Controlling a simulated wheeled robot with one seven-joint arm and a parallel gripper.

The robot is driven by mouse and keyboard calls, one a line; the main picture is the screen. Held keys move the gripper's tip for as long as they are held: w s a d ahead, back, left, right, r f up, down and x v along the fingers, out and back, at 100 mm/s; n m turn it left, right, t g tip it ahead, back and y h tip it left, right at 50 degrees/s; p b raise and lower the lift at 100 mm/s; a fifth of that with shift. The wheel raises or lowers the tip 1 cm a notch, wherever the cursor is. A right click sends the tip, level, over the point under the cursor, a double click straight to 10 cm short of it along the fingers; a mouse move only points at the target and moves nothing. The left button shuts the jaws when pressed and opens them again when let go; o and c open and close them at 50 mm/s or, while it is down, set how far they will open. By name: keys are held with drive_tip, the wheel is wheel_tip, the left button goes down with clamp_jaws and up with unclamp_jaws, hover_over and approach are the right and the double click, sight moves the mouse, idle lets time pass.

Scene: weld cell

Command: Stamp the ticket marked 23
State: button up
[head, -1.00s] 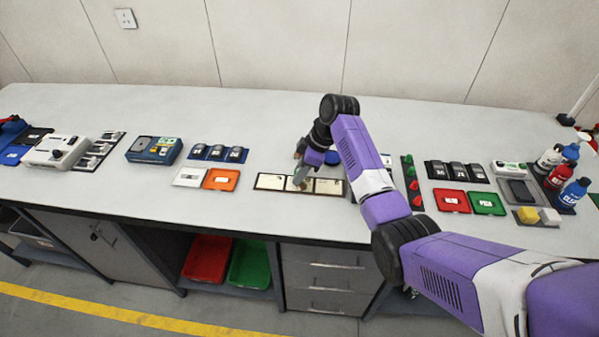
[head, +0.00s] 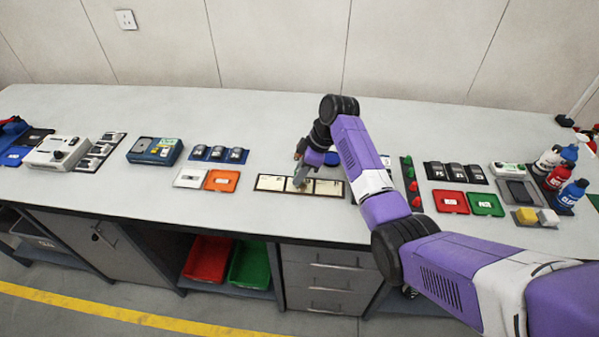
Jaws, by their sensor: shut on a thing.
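Several cream tickets lie in a row on a dark holder (head: 256,187) near the bench's front edge. The left ticket (head: 270,183) and the right ticket (head: 328,187) show clearly; the middle ticket (head: 292,188) is partly covered by my gripper. The numbers on the tickets are too small to read. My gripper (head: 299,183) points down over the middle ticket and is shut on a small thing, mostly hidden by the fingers. I cannot tell whether that thing touches the ticket. A round blue thing (head: 333,158), perhaps an ink pad, sits just behind my gripper, partly hidden by my arm.
A white tray (head: 190,178) and an orange tray (head: 235,181) lie left of the tickets. The bench behind is clear.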

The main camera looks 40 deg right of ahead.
drive_tip(key=shift+r+p, duration=1.4)
drive_tip(key=shift+r, duration=0.75)
drive_tip(key=shift+w+r, duration=0.1)
drive_tip(key=shift+r, duration=0.95)
drive_tip(key=shift+d, duration=0.1)
